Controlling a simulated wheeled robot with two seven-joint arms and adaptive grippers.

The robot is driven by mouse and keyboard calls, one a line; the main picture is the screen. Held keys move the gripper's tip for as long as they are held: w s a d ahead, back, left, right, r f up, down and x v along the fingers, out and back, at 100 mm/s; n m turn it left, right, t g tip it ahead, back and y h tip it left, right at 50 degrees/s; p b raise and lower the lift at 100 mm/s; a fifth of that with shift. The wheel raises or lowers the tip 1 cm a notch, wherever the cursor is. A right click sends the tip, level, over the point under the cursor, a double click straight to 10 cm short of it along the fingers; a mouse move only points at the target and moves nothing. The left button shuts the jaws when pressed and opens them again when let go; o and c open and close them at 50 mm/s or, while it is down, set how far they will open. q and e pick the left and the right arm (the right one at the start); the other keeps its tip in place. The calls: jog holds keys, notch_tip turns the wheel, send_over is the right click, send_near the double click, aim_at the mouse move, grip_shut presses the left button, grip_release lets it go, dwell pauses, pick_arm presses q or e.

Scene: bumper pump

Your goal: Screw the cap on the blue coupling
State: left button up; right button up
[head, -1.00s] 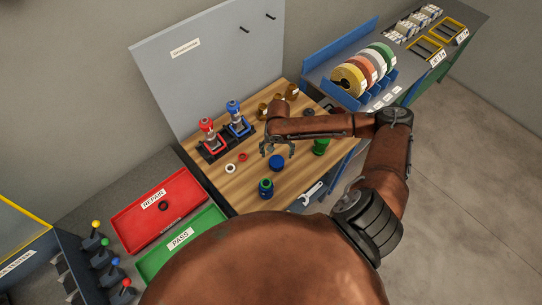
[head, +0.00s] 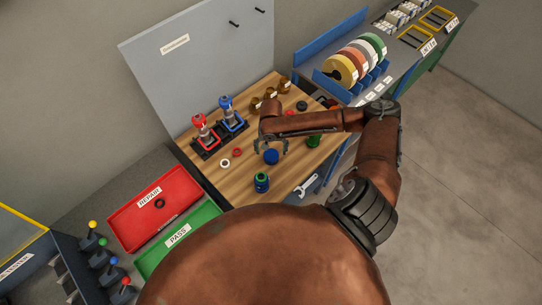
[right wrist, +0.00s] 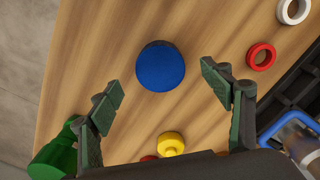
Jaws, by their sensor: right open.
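A round blue cap (head: 271,157) lies on the wooden bench top. In the right wrist view the blue cap (right wrist: 160,66) lies just beyond the fingertips, centred between them and touching neither. My right gripper (head: 271,148) is open and empty, its fingers spread over the cap; they also show in the right wrist view (right wrist: 164,94). A dark blue cylinder with a green ring (head: 261,182), which may be the blue coupling, stands upright in front of the cap. My left gripper is not in view.
A red-topped pump (head: 201,128) and a blue-topped pump (head: 229,111) stand at the back left. A white ring (head: 224,163) and a red ring (head: 237,152) lie nearby. Red (head: 127,231) and green trays (head: 150,262) lie left.

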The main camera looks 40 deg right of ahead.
aim_at(271, 155)
notch_tip(271, 155, down, 5)
jog(key=shift+r+p, duration=0.1)
jog(key=shift+p, duration=0.35)
jog(key=shift+c, duration=0.3)
jog(key=c, duration=1.2)
